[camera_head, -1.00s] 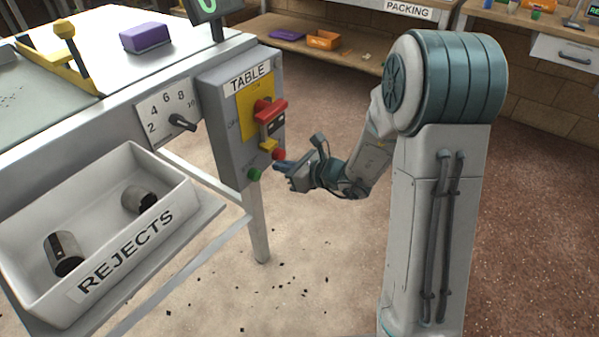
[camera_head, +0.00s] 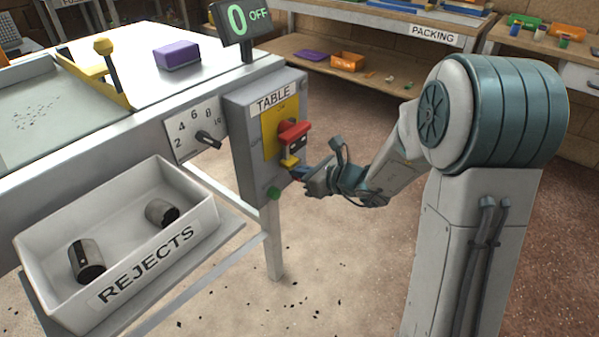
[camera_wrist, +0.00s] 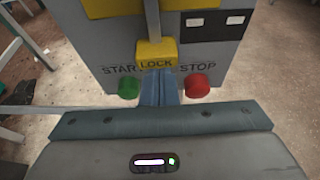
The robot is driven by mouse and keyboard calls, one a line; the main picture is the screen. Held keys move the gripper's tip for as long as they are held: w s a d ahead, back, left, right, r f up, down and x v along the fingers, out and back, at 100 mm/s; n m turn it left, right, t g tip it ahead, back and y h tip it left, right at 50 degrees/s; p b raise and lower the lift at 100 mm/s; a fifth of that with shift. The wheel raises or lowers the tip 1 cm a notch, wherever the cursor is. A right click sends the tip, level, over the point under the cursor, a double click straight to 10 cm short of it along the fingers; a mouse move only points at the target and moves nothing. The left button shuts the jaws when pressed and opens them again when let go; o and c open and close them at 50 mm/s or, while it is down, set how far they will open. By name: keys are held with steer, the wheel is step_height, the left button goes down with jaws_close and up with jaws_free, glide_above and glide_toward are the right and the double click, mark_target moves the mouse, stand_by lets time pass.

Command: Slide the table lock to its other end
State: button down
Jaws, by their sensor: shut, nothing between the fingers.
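My gripper (camera_head: 300,173) is shut and empty, close in front of the box just below the lock. In the wrist view its closed fingertips (camera_wrist: 159,82) appear right under the lock's lower edge, between the green START button (camera_wrist: 128,88) and the red STOP button (camera_wrist: 197,86). I cannot tell whether they touch the lock.
A numbered dial (camera_head: 207,139) sits left of the box. The white REJECTS bin (camera_head: 60,228) holds two dark-ended cylinders. The floor right of the box is open around my arm.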

steer(key=shift+r+p, duration=0.3)
steer(key=shift+r, duration=0.65)
steer(key=shift+w+r, duration=0.1)
steer(key=shift+r, duration=0.2)
